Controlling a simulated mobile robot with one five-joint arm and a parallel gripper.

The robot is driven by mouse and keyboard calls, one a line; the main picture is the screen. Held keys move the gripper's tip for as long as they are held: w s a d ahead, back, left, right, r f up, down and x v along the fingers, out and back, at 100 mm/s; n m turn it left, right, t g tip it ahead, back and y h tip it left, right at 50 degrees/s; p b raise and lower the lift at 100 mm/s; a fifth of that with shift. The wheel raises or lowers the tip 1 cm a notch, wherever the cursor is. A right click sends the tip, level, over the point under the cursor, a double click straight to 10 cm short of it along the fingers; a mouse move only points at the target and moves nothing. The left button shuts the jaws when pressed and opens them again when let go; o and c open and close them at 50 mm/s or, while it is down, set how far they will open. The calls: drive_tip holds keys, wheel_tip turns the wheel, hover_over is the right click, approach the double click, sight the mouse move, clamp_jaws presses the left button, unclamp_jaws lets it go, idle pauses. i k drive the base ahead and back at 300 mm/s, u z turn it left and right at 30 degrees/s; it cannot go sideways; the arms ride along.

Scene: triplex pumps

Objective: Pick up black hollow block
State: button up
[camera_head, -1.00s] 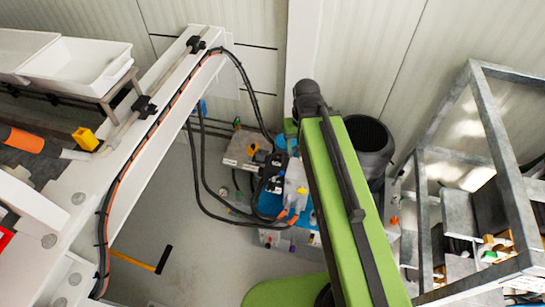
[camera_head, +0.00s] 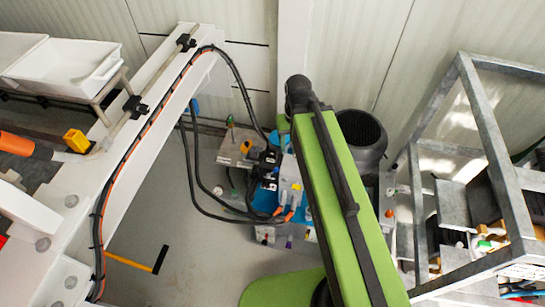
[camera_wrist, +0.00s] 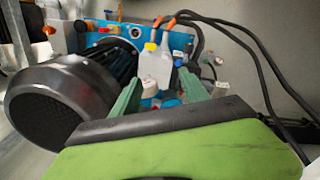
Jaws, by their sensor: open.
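I cannot pick out a clearly hollow black block. In the head view, small black parts (camera_head: 268,160) sit on the pump unit beside my green arm, too small to tell whether any is hollow. My gripper (camera_wrist: 162,84) shows in the wrist view as two green fingers, spread apart with nothing held between them. Beyond and between the fingers stands a white bottle-like part (camera_wrist: 155,66) with a yellow top, in front of a blue panel (camera_wrist: 117,30). In the head view my gripper is not visible.
A large black motor (camera_wrist: 62,100) is close on the left in the wrist view. Black hoses (camera_head: 190,165) loop beside the pump unit. A metal frame rack (camera_head: 490,130) stands right, and a white bench with trays (camera_head: 65,68) left. Grey floor (camera_head: 200,260) is open between.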

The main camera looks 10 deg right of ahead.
sight(270, 158)
drive_tip(key=z, duration=0.1)
drive_tip(key=k, duration=0.6)
drive_tip(key=u, duration=2.8)
drive_tip(key=k, duration=0.85)
drive_tip(key=z, duration=1.05)
drive_tip(key=i, duration=1.5)
drive_tip(key=u, duration=0.05)
